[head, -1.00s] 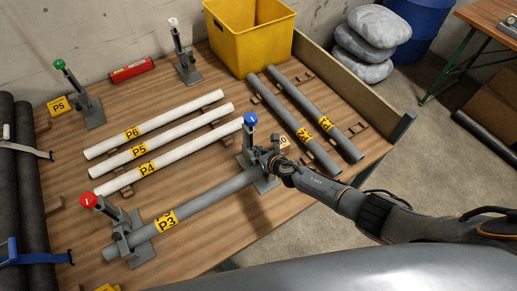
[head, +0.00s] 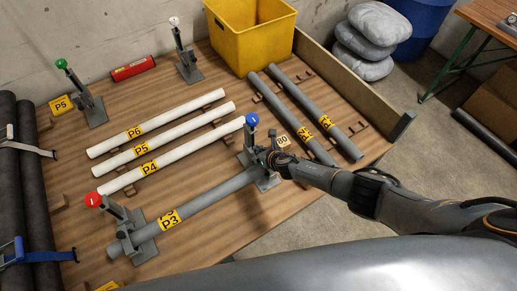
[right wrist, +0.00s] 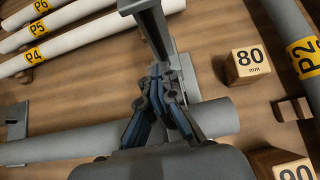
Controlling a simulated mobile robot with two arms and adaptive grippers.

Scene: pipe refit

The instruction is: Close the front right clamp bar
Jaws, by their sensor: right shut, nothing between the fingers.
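The front right clamp (head: 250,140) has a blue knob (head: 252,120) on a lever that stands upright. It is at the right end of the grey pipe P3 (head: 205,205), which lies across its base. My right gripper (head: 266,156) is shut and empty, close against the right side of this clamp. In the right wrist view the shut fingers (right wrist: 160,73) are above the pipe (right wrist: 215,118), right at the grey clamp upright (right wrist: 158,35). Whether they touch it cannot be told. The blue knob is out of that view. My left gripper is not in view.
The front left clamp with a red knob (head: 94,200) holds up the pipe's other end. White pipes P4 to P6 (head: 165,135) lie behind. An 80 mm block (right wrist: 247,65) stands right of the clamp, near two grey pipes (head: 290,115). A yellow bin (head: 240,45) stands at the back.

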